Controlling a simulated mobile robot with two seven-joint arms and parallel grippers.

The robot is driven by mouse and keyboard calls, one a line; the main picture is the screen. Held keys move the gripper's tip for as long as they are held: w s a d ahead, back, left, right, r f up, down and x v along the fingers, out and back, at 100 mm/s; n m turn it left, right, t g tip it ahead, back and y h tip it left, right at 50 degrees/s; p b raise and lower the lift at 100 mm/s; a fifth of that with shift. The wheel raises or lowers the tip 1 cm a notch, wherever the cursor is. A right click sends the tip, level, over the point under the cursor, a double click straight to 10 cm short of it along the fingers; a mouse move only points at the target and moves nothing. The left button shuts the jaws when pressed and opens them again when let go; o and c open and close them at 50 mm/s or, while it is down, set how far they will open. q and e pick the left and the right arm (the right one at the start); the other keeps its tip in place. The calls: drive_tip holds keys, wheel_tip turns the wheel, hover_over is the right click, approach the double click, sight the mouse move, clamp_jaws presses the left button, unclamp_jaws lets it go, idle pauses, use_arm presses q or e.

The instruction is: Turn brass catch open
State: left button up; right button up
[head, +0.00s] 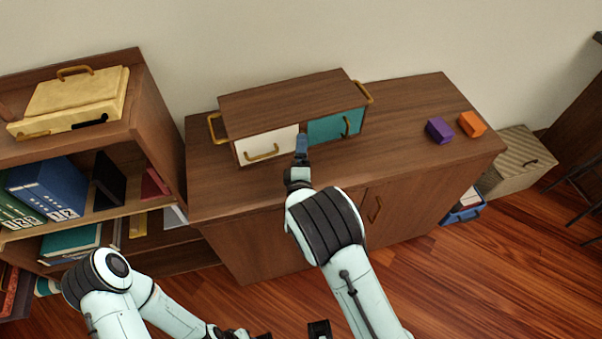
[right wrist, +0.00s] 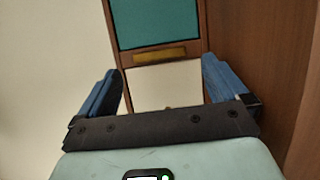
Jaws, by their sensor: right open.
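The brass catch (right wrist: 160,54) is a short bar on the wooden divider between a teal panel (right wrist: 158,22) and a white panel (right wrist: 165,85) in the right wrist view. It lies along the divider. In the head view my right gripper (head: 301,146) hides it, in front of the small wooden cabinet (head: 285,96). The right wrist view shows my right gripper (right wrist: 161,70) open and empty, its blue fingers spread to either side, with the catch ahead. My left gripper (head: 240,334) is low at the bottom edge of the head view, partly cut off.
The cabinet stands on a wooden sideboard (head: 420,110). The white front has a brass handle (head: 262,153); the teal front has another (head: 346,127). A purple block (head: 439,130) and an orange block (head: 472,124) lie at right. A bookshelf (head: 150,130) stands left.

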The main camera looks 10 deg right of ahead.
drive_tip(key=v, duration=1.1)
drive_tip(key=shift+b, duration=0.35)
drive_tip(key=shift+w, duration=0.1)
